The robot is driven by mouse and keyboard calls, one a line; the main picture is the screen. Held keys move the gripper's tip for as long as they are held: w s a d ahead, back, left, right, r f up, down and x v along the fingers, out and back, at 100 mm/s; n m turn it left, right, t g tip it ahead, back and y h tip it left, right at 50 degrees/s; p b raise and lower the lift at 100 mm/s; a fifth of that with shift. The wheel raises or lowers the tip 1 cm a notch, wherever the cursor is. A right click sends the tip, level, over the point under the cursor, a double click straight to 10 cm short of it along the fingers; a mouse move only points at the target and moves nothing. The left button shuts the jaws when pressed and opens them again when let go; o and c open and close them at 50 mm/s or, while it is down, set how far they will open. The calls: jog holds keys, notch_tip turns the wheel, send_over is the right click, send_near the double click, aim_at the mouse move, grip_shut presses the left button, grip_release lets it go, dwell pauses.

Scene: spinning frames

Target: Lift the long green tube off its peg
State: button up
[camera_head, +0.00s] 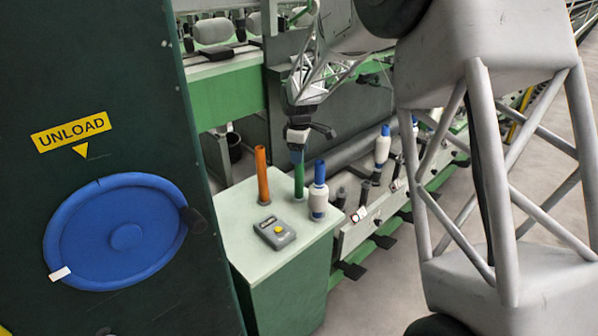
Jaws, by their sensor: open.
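The long green tube (299,182) stands upright on the pale green top of a cabinet. It stands between an orange tube (262,176) and a blue-topped bobbin wound with white yarn (318,198). My gripper (297,155) points down right at the top of the green tube and is open. Its fingers overlap the tube's upper end in this view; I cannot tell whether they touch it. The tube's peg is hidden.
A small grey box with a yellow button (275,232) lies at the front of the cabinet top (240,215). A dark green panel with a blue handwheel (125,237) stands at left. More white bobbins (382,150) stand along the machine behind at right.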

jog(key=shift+f, duration=0.45)
grip_shut()
dwell(0.4)
jog(key=shift+r, duration=5)
